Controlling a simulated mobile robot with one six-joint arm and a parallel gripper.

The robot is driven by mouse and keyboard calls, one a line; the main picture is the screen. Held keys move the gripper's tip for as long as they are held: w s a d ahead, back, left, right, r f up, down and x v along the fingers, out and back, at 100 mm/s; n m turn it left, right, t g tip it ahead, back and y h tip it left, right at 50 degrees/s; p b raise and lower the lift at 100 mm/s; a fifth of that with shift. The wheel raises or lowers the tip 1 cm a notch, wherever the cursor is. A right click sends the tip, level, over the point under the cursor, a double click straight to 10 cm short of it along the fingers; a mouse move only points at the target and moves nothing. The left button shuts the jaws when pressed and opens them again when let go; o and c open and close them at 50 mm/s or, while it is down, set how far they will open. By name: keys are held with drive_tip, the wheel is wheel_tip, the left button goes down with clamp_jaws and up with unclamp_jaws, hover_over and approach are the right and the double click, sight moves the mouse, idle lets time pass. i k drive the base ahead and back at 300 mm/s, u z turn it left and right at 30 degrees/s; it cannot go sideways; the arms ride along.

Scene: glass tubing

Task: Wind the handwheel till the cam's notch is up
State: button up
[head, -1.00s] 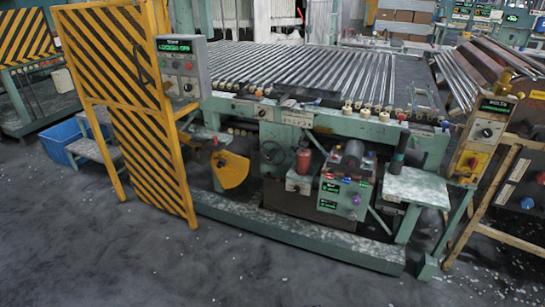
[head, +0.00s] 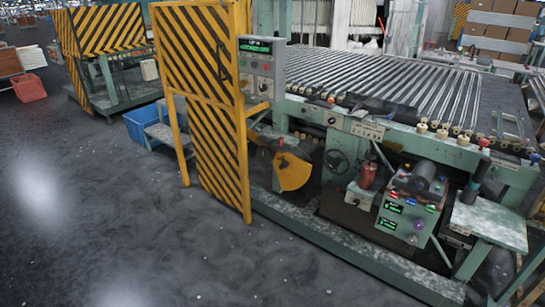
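A dark round handwheel (head: 336,161) is mounted low on the front of the green machine, under its roller bed. To its left is a yellow plate with a curved lower edge (head: 292,172), which looks like the cam. It is partly hidden at its upper left, and I cannot make out a notch on it. My gripper is not in view, and nothing is seen touching the wheel or the plate.
A yellow-and-black striped guard panel (head: 205,95) stands left of the cam, beside a grey control box (head: 262,68). A green floor rail (head: 340,250) runs in front. The left floor is open.

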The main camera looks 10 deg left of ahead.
sight(336, 161)
drive_tip(key=k, duration=0.6)
drive_tip(key=u, duration=0.25)
drive_tip(key=i, duration=0.8)
drive_tip(key=u, duration=0.7)
drive_tip(key=i, duration=0.55)
drive_tip(key=u, duration=0.7)
drive_tip(key=i, duration=0.5)
drive_tip(key=u, duration=0.25)
